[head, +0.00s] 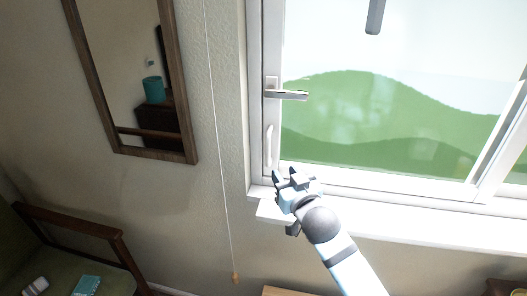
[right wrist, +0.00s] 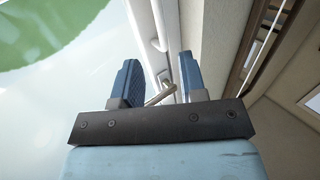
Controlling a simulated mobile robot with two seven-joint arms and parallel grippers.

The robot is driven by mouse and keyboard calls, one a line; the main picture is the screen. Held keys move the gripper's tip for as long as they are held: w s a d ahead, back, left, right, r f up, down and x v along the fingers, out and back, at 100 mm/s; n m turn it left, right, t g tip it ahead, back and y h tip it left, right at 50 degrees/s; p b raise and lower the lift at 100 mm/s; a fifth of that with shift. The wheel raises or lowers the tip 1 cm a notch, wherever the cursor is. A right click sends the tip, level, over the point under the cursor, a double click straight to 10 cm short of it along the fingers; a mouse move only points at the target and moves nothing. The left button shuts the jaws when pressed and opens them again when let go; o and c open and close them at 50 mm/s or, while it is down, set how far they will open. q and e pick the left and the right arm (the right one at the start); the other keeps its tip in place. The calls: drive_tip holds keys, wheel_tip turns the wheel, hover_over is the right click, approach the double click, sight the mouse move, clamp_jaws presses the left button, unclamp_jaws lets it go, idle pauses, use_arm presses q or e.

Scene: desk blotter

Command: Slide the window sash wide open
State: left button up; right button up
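The window sash (head: 272,45) is a white-framed pane in the head view, with its left stile against the left side of the white window frame. A grey lever handle (head: 292,94) sits on that stile, pointing right. A white upright pull handle (head: 269,148) is below it. My right gripper (head: 292,178) is open and empty, just below the pull handle near the sill; I cannot tell whether it touches the sash. In the right wrist view a metal lever (right wrist: 160,94) shows between the parted fingers (right wrist: 158,84), and a white handle (right wrist: 158,28) shows above. My left gripper is not in view.
A white sill (head: 400,222) runs under the window. A cord (head: 218,130) hangs left of the frame, beside a wood-framed mirror (head: 180,80). A chair (head: 75,230) stands at lower left. A dark grey bar (head: 375,16) shows at the top; I cannot tell what it is.

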sight(269, 153)
drive_tip(key=x, duration=1.1)
drive_tip(key=shift+w+a, duration=0.1)
drive_tip(key=shift+w, duration=0.2)
drive_tip(key=shift+c, duration=0.5)
clamp_jaws()
